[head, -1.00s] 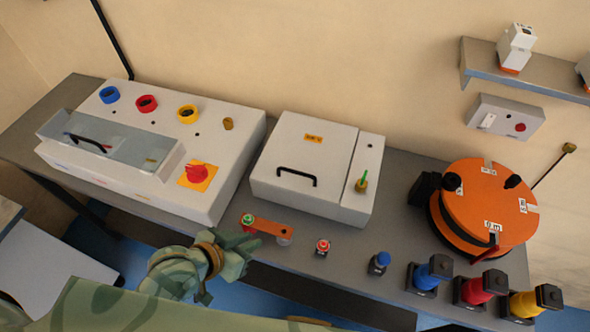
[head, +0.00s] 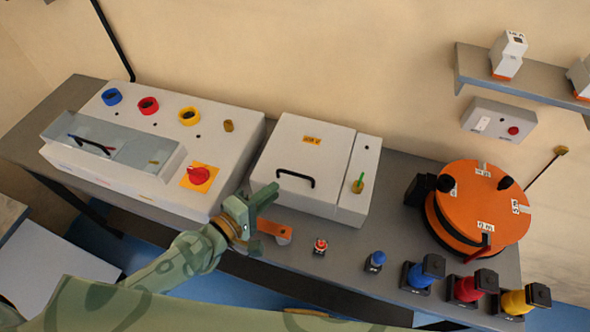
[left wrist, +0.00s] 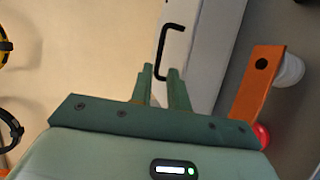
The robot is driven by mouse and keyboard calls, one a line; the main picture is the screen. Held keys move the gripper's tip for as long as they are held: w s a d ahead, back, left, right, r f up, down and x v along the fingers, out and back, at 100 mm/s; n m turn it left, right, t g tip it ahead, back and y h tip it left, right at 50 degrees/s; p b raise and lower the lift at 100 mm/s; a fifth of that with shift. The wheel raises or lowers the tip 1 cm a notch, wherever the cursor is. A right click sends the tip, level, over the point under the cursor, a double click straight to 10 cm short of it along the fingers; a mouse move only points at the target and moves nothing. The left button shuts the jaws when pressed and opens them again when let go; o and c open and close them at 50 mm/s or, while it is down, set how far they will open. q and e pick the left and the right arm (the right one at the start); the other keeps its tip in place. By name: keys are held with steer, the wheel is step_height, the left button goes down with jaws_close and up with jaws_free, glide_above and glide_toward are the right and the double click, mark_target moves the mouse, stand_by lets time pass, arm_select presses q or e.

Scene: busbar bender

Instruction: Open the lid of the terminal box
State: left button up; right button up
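The terminal box appears to be the white box (head: 345,208) in the middle of the bench. Its lid (head: 300,150) is closed, with a black bow handle (head: 297,177) near the front edge and an orange label at the back. My left gripper (head: 262,213) is at the box's front left corner, its fingers apart and empty. In the left wrist view the black handle (left wrist: 166,45) lies just beyond the fingertips (left wrist: 161,72); I cannot tell whether they touch it. My right gripper is not in view.
An orange strip (head: 275,229) lies close beside my left gripper. A white panel (head: 225,168) with coloured rings and a red knob stands left. A green-tipped post (head: 358,185) stands right of the lid. Several plugs line the front edge; an orange reel (head: 480,205) stands right.

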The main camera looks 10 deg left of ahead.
mark_target(294, 175)
arm_select(q)
steer(key=x, duration=0.9)
steer(key=shift+w+d, duration=0.1)
steer(key=shift+r, duration=0.1)
jaws_close()
